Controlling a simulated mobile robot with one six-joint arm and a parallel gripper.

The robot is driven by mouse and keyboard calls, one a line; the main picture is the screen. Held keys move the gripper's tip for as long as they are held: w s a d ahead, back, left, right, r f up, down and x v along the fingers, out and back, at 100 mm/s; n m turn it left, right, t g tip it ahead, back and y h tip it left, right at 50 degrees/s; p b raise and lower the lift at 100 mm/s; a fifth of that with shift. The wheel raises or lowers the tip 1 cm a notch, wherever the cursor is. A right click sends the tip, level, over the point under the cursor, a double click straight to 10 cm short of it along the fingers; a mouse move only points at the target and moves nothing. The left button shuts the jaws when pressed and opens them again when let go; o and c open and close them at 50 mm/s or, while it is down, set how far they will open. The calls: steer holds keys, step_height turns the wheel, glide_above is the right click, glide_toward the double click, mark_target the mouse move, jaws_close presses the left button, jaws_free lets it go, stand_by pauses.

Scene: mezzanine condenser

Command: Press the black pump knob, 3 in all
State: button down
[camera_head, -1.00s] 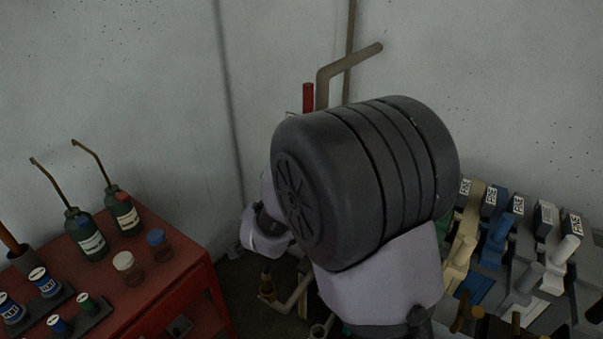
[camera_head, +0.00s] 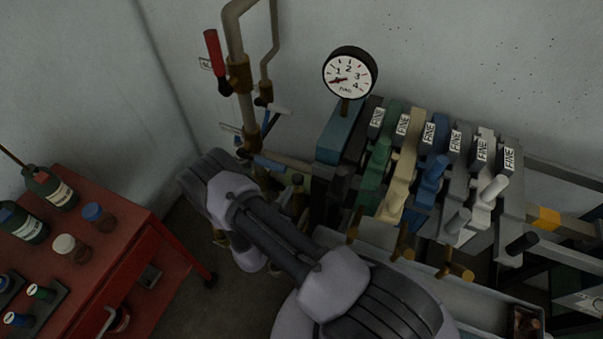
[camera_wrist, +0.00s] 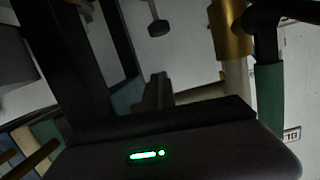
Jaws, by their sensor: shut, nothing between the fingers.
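In the wrist view a dark round knob (camera_wrist: 158,28) on a thin rod shows at the top middle; it looks like the black pump knob, but I cannot be sure. My gripper (camera_wrist: 159,88) shows there as short dark fingers, shut and empty, standing up from the housing with a green light. The knob is beyond the fingertips in the picture, apart from them. In the head view my arm crosses the lower middle and hides part of the floor and pipework; my fingers cannot be made out there. A round gauge (camera_head: 350,74) stands above the left end of the valve row.
Colored lever blocks labeled FINE (camera_head: 432,165) line the wall on the right. Pipes with a red-handled valve (camera_head: 216,60) rise behind my arm. A red cart (camera_head: 125,250) with bottles and jars stands left. In the wrist view a brass fitting (camera_wrist: 230,30) and green-sleeved handle (camera_wrist: 269,95) are close.

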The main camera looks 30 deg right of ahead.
steer(key=b, duration=0.2)
glide_above(298, 181)
steer(key=s, duration=0.2)
step_height(298, 181, down, 2)
steer(key=f, duration=0.1)
steer(key=shift+w+a+f, duration=0.1)
steer(key=shift+w+f, duration=0.05)
steer(key=shift+f, duration=0.4)
steer(key=shift+w+a+f, duration=0.1)
steer(key=shift+w+f, duration=0.05)
steer(key=shift+f, duration=1)
steer(key=shift+b, duration=0.3)
